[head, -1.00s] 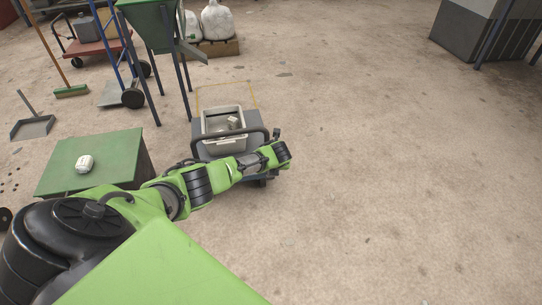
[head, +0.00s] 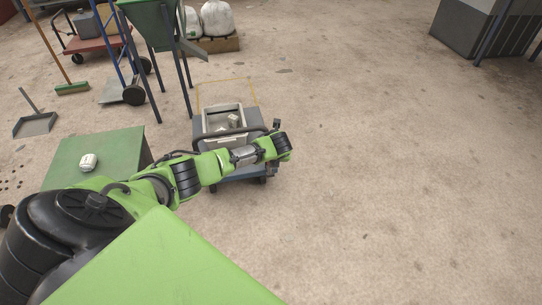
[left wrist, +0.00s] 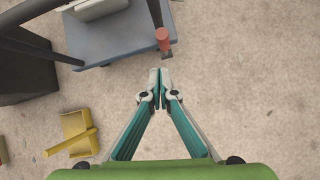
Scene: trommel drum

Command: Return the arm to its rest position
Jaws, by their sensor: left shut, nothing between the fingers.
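My left arm (head: 160,185) comes in from the lower left in the head view and stretches toward a grey cart. Its gripper does not show clearly in that view. In the left wrist view my left gripper (left wrist: 160,90) is shut and empty, its two fingers meeting above the bare floor. The cart's blue deck (left wrist: 110,40) and a dark post with an orange end (left wrist: 162,38) lie just beyond the fingertips. My right gripper is in neither view.
The cart carries a light grey bin (head: 224,120) with small items inside. A green box (head: 110,150) with a white object (head: 88,162) on top stands left. A green hopper (head: 155,25) stands behind. A yellow dustpan (left wrist: 78,130) lies on the floor. The right side is open floor.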

